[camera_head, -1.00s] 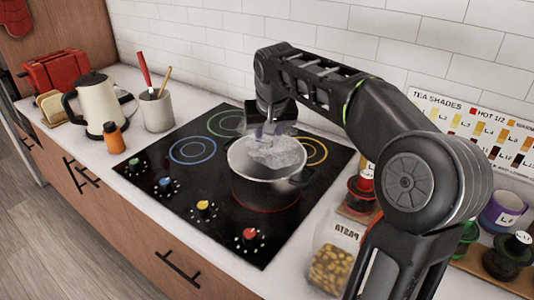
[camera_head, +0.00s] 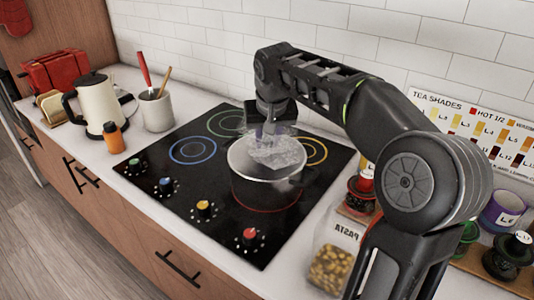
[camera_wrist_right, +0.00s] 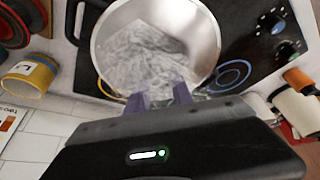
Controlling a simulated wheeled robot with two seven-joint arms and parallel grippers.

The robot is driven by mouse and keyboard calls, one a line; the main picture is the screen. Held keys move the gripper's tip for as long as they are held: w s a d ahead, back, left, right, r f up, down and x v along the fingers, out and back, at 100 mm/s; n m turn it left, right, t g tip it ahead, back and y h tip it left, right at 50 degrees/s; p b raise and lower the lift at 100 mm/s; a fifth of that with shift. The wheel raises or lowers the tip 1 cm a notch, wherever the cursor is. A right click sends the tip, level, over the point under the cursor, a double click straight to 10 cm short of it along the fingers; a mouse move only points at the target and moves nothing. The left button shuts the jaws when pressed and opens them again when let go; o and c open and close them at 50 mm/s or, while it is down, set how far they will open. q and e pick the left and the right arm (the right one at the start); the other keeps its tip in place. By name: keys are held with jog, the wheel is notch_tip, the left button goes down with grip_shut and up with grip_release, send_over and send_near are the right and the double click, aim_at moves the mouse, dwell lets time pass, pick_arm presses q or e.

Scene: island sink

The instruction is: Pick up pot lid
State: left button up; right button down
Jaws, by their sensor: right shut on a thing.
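A metal pot (camera_head: 262,192) stands on the cooktop, and its bright inner wall fills the upper middle of the wrist view (camera_wrist_right: 203,35). A clear, mottled whitish shape (camera_head: 280,155) shows over the pot's opening; it also shows in the wrist view (camera_wrist_right: 140,55). I cannot tell whether it is a glass lid, steam or water. No distinct lid rim or knob is visible. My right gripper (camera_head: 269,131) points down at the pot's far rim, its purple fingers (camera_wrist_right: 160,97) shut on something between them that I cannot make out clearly. My left gripper is out of view.
The black cooktop (camera_head: 150,180) has coloured knobs along its front. A kettle (camera_head: 97,103), an orange bottle (camera_head: 113,138) and a utensil cup (camera_head: 156,110) stand to the left. A pasta jar (camera_head: 335,265) stands close to my right arm. The tiled wall is behind.

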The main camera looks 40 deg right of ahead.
aim_at(267, 143)
dwell(0.4)
notch_tip(267, 143, up, 10)
jog(key=shift+p, duration=0.4)
dwell(0.6)
